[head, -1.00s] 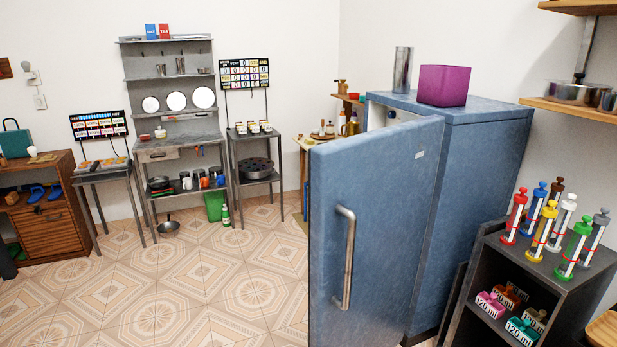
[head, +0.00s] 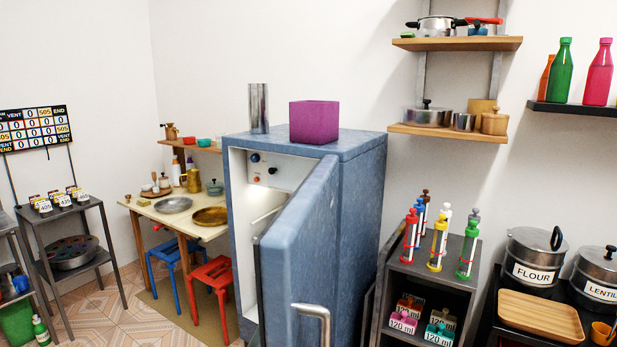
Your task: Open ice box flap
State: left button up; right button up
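The blue refrigerator (head: 362,190) stands in the middle of the head view. Its blue door (head: 305,215) is ajar and swung toward me, with a metal handle (head: 313,312) low on its front. Through the gap I see part of the white interior (head: 236,185), with a panel of small knobs (head: 262,170) at the top. A pale slanted edge (head: 264,215) shows inside below the panel; I cannot tell whether it is the ice box flap. The door hides most of the inside. Neither of my grippers is in view.
A purple box (head: 314,122) and a metal cylinder (head: 259,108) stand on the refrigerator. A dark rack (head: 408,302) with colored syringes is close at right. A table (head: 152,211) with red (head: 214,270) and blue stools stands behind at left. Tiled floor (head: 100,310) is free at lower left.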

aim_at(284, 172)
jog(key=j+z, duration=0.1)
jog(key=z, duration=0.15)
jog(key=j+z, duration=0.15)
jog(key=z, duration=0.15)
jog(key=i+j+z, duration=0.2)
jog(key=j+z, duration=0.75)
jog(key=j, duration=0.15)
jog(key=j+z, duration=0.45)
jog(key=j, duration=0.2)
